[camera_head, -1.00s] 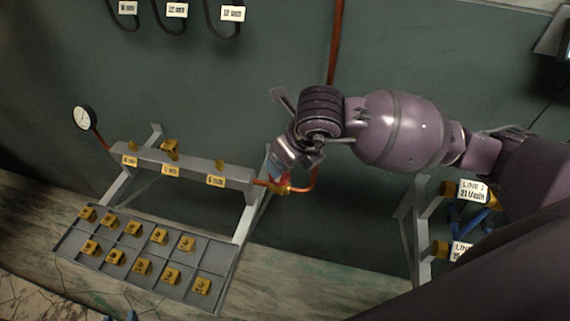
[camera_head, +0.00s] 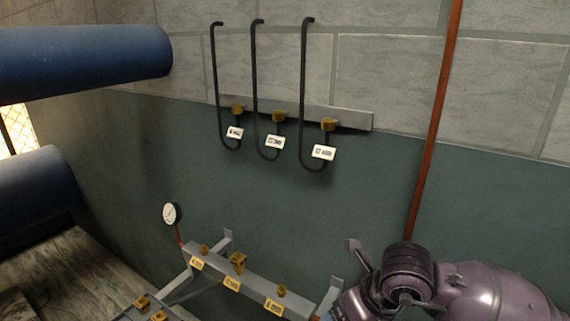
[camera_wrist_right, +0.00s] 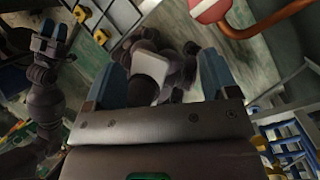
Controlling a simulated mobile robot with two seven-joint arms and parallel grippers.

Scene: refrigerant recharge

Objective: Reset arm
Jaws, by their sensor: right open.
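My right arm (camera_head: 440,285) comes in at the lower right of the head view, in front of the green wall. Its gripper is mostly cut off by the bottom edge there. In the right wrist view my right gripper (camera_wrist_right: 161,80) has its two blue fingers wide apart with nothing held between them. Dark, blurred parts of my own body show beyond them. My left gripper (camera_wrist_right: 52,30) shows small at the upper left of the wrist view, with blue fingertips; its opening is unclear.
Black hooked hoses (camera_head: 304,95) hang from a wall rail (camera_head: 350,119). A copper pipe (camera_head: 436,120) runs down the wall. Large blue cylinders (camera_head: 85,62) fill the left.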

